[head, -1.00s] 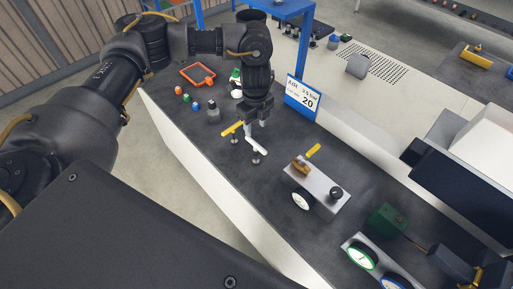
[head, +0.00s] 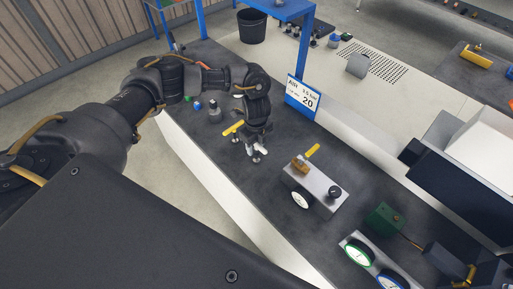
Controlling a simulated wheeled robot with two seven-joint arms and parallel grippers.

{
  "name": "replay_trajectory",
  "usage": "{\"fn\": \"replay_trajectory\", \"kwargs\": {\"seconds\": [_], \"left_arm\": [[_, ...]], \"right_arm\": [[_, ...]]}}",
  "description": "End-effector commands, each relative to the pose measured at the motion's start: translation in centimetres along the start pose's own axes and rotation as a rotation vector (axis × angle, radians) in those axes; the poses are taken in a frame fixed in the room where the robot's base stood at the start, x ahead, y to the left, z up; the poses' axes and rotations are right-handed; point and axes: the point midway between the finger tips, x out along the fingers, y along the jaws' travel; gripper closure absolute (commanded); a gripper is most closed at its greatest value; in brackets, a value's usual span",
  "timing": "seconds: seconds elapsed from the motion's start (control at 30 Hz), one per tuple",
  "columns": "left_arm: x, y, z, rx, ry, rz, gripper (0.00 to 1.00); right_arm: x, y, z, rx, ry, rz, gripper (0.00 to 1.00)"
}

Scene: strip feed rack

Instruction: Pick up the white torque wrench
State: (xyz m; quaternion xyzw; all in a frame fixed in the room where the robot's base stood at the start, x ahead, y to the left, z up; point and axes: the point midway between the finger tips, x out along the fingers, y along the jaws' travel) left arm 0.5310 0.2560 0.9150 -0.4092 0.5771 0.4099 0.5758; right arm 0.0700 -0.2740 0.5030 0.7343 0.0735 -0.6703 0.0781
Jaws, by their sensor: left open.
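The white torque wrench (head: 262,149) lies on small posts on the dark bench top, near the middle of the head view. Only its white end shows; the rest is hidden behind my left gripper. My left gripper (head: 256,146) is open and points down right over the wrench, with its fingers close to it. I cannot tell whether the fingers touch it. A yellow tool (head: 233,128) lies just left of the gripper.
A grey block with a gauge (head: 313,186) stands to the right, with a yellow handle (head: 313,150) behind it. A blue-framed sign (head: 302,96) stands behind. Small knobs and a grey fitting (head: 215,112) sit left of the gripper. Round gauges (head: 357,253) stand at the front.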

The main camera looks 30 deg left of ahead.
Motion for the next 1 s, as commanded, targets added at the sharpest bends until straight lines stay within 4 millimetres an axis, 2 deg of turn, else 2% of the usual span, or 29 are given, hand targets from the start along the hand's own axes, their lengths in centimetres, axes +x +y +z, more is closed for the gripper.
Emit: {"fn": "replay_trajectory", "kwargs": {"seconds": [0.23,0.5,0.6,1.0], "left_arm": [[0.18,-0.03,-0.01,0.001,0.0,-0.001,0.54],[0.16,-0.04,-0.02,0.0,0.0,-0.001,0.9],[0.16,-0.04,-0.02,0.0,0.0,-0.001,1.0],[-0.42,-0.13,-0.04,0.0,0.002,-0.003,1.0]], "right_arm": [[0.0,0.03,-0.01,0.0,0.0,0.0,0.42],[0.0,0.05,-0.01,0.0,0.0,0.001,0.42],[0.0,0.05,0.0,0.0,0.0,0.001,0.42],[0.13,0.06,0.02,0.0,0.0,0.001,0.42]]}}
